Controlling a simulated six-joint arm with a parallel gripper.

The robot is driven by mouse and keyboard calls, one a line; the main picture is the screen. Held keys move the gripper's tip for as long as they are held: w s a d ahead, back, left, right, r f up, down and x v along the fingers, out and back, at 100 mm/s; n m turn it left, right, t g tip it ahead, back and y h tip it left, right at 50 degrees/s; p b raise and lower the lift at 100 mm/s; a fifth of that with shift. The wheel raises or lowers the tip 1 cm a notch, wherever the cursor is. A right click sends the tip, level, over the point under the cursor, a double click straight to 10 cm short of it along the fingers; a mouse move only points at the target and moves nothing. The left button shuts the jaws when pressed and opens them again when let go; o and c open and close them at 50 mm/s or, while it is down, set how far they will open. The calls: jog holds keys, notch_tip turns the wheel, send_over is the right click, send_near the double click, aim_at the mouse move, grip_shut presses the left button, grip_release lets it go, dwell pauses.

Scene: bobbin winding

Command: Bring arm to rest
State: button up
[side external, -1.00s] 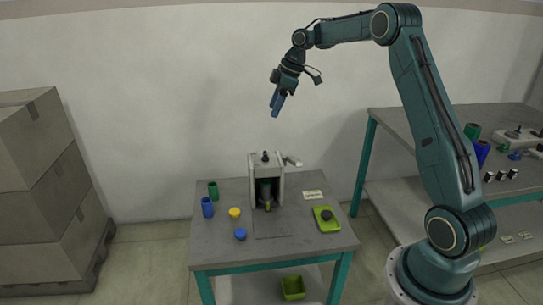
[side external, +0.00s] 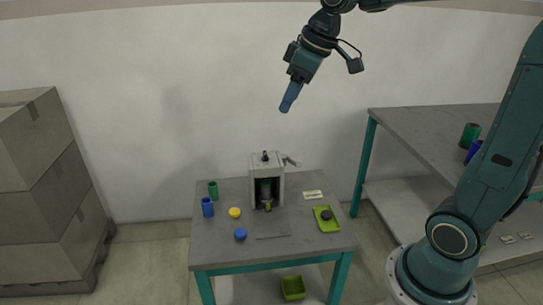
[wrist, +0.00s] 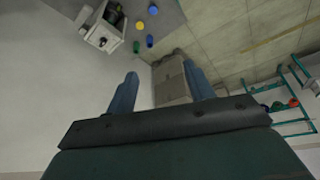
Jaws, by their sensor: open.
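My gripper (side external: 290,97) is raised high above the work table, in front of the white wall, and points down and to the left. In the wrist view its two blue fingers (wrist: 160,88) stand well apart with nothing between them. The grey winding machine (side external: 293,172) stands at the back of the table, far below the gripper, and it shows at the top left of the wrist view (wrist: 97,38).
On the grey table (side external: 220,253) are a green spool (side external: 213,190), a blue spool (side external: 207,207), a yellow piece (side external: 234,213), a blue piece (side external: 240,234) and a lime tray (side external: 334,225). Boxes (side external: 40,200) stand left; a second table (side external: 420,125) stands right. Air around the gripper is clear.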

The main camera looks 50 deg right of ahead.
jog(key=s+a+f+m, duration=0.1)
jog(key=s+a+f, duration=0.1)
jog(key=s, duration=0.7)
jog(key=s+a+f+m+t+h, duration=0.1)
jog(key=s+a+f+m, duration=0.1)
jog(key=s, duration=0.7)
jog(key=shift+s+f+m, duration=0.15)
jog(key=shift+f+m, duration=0.15)
jog(key=shift+f, duration=0.15)
